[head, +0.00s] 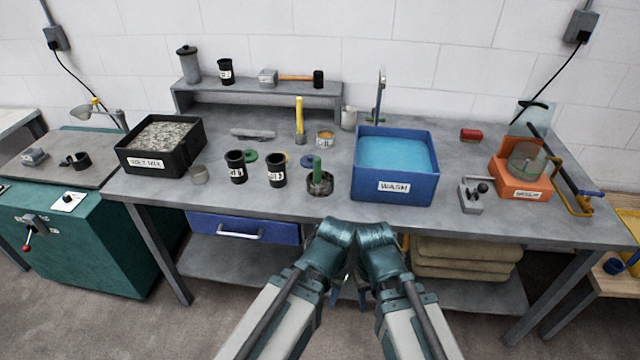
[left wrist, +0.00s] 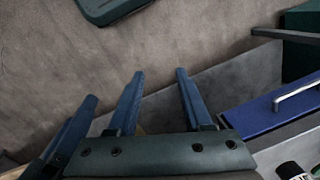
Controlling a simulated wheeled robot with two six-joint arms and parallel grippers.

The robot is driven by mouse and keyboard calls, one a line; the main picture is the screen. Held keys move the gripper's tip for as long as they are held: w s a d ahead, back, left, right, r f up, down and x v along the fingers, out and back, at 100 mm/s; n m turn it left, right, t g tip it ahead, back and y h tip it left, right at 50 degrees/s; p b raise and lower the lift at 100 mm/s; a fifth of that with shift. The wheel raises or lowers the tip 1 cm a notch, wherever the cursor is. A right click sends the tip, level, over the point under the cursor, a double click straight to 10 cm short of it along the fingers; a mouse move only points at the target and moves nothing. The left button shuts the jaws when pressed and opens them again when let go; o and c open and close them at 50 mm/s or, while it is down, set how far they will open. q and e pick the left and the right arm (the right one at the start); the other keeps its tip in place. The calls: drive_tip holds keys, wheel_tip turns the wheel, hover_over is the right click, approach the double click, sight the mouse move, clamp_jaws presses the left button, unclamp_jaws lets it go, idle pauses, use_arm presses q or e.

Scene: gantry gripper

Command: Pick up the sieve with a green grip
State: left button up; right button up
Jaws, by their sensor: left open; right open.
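The sieve with a green grip (head: 318,180) stands on the grey workbench in the head view, left of the blue wash tub. Its green grip points up from a dark round body. My right gripper (head: 362,297) hangs low in front of the bench, mostly hidden by its own arm; it is open and empty. My left gripper (left wrist: 159,76) is open and empty in the left wrist view, its two blue fingers apart over the floor and lower shelf. Both grippers are below the bench top and well away from the sieve.
The wash tub (head: 395,194) is right of the sieve. Two black labelled cups (head: 276,170) stand left of it, and a yellow-handled tool (head: 299,120) stands behind. A black bin (head: 190,150) is farther left. The bench's front edge (head: 300,212) lies between grippers and sieve.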

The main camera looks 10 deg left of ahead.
use_arm(q)
drive_tip(key=shift+o, duration=0.3)
drive_tip(key=shift+o, duration=0.8)
drive_tip(key=shift+w+d+f, duration=0.15)
drive_tip(key=w+d+f+m+t+h+b, duration=0.2)
drive_tip(key=w+d+m+h+b, duration=0.15)
drive_tip(key=w+d+h, duration=0.2)
drive_tip(key=n+t+b, duration=0.4)
drive_tip(key=t+b, duration=0.4)
drive_tip(key=t, duration=0.8)
approach(320, 171)
drive_tip(key=a+x, duration=0.1)
drive_tip(key=x, duration=1.2)
drive_tip(key=shift+w+h, duration=0.35)
drive_tip(key=shift+w, duration=0.1)
drive_tip(key=shift+d+r, duration=0.1)
